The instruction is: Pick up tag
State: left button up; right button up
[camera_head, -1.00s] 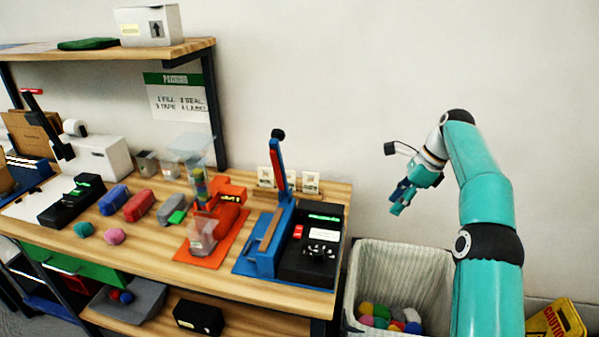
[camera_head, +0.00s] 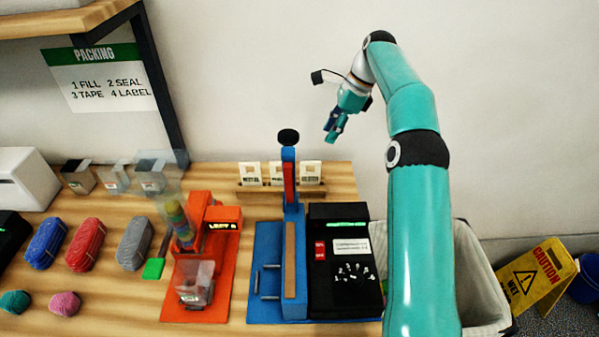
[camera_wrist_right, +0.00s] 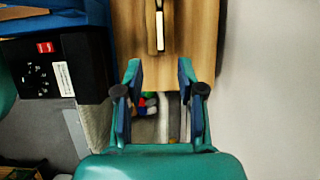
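Three small white tags with dark print stand in a row in a wooden holder (camera_head: 268,192) at the back of the bench: a left tag (camera_head: 249,173), a middle tag (camera_head: 276,173) and a right tag (camera_head: 311,172). The blue post hides part of the middle one. My right gripper (camera_head: 333,132) hangs in the air above and right of the holder. In the right wrist view the gripper (camera_wrist_right: 158,76) is open with nothing between its fingers. A thin pale upright piece (camera_wrist_right: 160,28), probably a tag seen edge-on, lies beyond the fingertips. My left gripper is out of view.
A blue sealing machine (camera_head: 266,262) with a tall lever and a black control box (camera_head: 338,270) stand in front of the holder. A white bin (camera_head: 478,290) stands right of the bench, partly behind my arm.

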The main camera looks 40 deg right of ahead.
jog(key=b, duration=0.3)
send_over(311, 173)
jog(key=f, duration=0.6)
jog(key=d+f, duration=0.1)
jog(key=f, duration=0.2)
jog(key=shift+s, duration=0.3)
jog(key=shift+a+f, duration=0.2)
jog(key=shift+f, duration=0.35)
jog(key=x, duration=0.2)
jog(key=d+x, duration=0.1)
jog(key=x, duration=0.1)
jog(key=shift+s+a+f+p, duration=0.1)
jog(key=shift+s+f+p, duration=0.05)
jog(key=shift+f+p, duration=0.25)
jog(key=shift+a+f, duration=0.15)
jog(key=shift+f, duration=0.25)
grip_shut()
